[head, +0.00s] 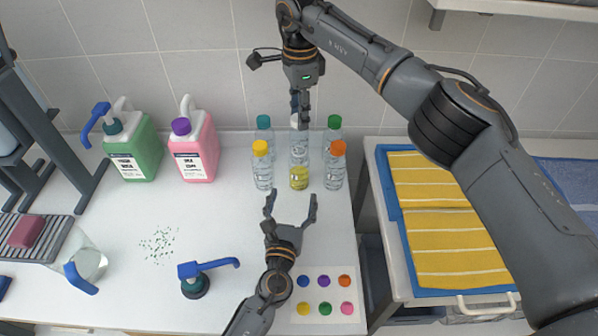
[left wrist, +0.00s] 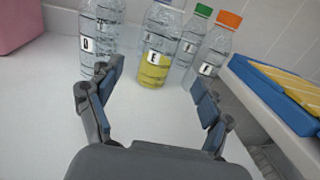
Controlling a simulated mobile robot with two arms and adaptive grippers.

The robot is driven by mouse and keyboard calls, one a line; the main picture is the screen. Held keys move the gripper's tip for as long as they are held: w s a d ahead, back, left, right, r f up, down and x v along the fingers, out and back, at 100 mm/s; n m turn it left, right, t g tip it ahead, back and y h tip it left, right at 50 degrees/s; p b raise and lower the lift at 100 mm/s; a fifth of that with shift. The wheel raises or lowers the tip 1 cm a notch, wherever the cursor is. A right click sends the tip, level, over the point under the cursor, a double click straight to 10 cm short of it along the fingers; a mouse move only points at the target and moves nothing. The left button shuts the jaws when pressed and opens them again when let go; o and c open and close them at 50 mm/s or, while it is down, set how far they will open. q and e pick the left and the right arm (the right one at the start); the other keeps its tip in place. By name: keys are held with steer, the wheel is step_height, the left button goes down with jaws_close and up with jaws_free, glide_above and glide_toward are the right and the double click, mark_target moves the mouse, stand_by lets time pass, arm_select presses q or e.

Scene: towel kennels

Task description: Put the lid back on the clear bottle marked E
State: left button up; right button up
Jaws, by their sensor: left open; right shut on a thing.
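The clear bottle marked E (head: 299,178) stands in the middle of the front row, with yellow liquid in its lower part. It also shows in the left wrist view (left wrist: 155,66), its top cut off by the frame. No lid shows on it in the head view. My right gripper (head: 300,122) points down above the bottles, shut on what looks like a white lid (head: 294,121), small and partly covered by the fingers. My left gripper (head: 290,202) is open and empty, low over the table in front of bottle E, fingers apart and not touching it.
Bottle D (head: 262,172) with a yellow lid and an orange-lidded bottle (head: 334,170) flank E closely. Teal-lidded (head: 264,124) and green-lidded (head: 334,122) bottles stand behind. A colour-dot card (head: 323,296) lies at the front right. A blue tray (head: 395,190) is on the right-hand table.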

arm_select(q)
steer(key=shift+w+d+f, duration=0.1)
steer(key=shift+w+d, duration=0.1)
steer(key=shift+w, duration=1.1)
steer(key=shift+w+d+r, duration=0.1)
steer(key=shift+w+d, duration=0.1)
steer(key=shift+w, duration=1.05)
steer(key=shift+w+d+f, duration=0.1)
steer(key=shift+w+d, duration=0.1)
steer(key=shift+w, duration=1.1)
arm_select(e)
steer(key=shift+w+f, duration=0.1)
arm_select(q)
jaws_close()
arm_select(e)
glide_above(300, 146)
steer(key=shift+w+f, duration=0.1)
steer(key=shift+f, duration=2.35)
